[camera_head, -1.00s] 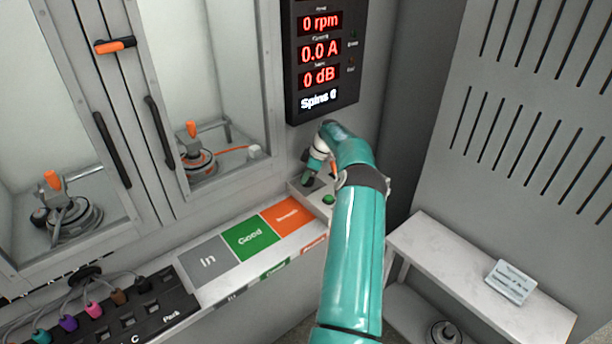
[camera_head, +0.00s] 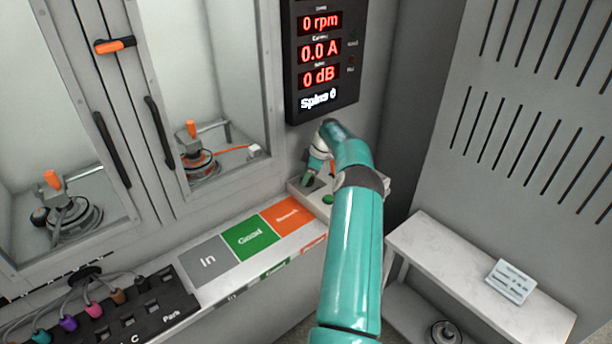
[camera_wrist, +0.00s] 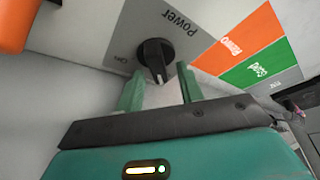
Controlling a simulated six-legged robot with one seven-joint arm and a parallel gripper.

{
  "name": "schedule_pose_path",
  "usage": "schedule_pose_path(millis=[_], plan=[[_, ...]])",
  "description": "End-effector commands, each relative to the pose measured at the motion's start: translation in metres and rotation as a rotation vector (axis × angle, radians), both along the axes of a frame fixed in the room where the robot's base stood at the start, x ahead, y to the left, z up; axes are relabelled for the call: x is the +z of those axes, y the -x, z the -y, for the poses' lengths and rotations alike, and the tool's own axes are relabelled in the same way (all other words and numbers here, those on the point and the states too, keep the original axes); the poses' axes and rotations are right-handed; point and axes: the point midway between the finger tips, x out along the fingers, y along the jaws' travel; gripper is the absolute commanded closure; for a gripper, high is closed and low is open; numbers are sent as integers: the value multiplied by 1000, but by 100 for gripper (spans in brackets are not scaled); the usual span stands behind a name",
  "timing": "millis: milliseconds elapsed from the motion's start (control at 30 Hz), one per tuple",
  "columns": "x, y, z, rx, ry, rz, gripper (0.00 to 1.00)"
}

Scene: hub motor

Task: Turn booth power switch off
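The booth power switch is a black rotary knob (camera_wrist: 155,60) on a grey plate marked "Power" (camera_wrist: 178,22) in the wrist view. A white mark on the knob points toward my gripper, and a small label, upside down and hard to read, sits to its left. My gripper (camera_wrist: 160,75) is open, with one green finger on each side of the knob's near end. I cannot tell whether either finger touches it.
A display (camera_head: 321,60) reads 0 rpm, 0.0 A and 0 dB. Booth doors with black handles (camera_head: 113,150) stand left. An orange part (camera_wrist: 15,22) shows at the wrist view's upper left corner.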

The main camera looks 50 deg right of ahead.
Motion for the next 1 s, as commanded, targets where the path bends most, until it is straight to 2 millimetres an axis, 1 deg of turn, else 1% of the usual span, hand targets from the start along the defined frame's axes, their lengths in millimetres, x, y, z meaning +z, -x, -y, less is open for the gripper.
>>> schedule_pose_path(millis=[133,233,367,600,700,833,1000], plan=[[7,2,2,-1,2,1,63],[19,6,5,-2,1,1,63],[43,15,10,-2,2,1,63],[93,32,21,0,3,2,63],[108,37,25,-1,2,0,63],[122,42,28,0,1,0,63],[128,44,29,0,0,0,63]])
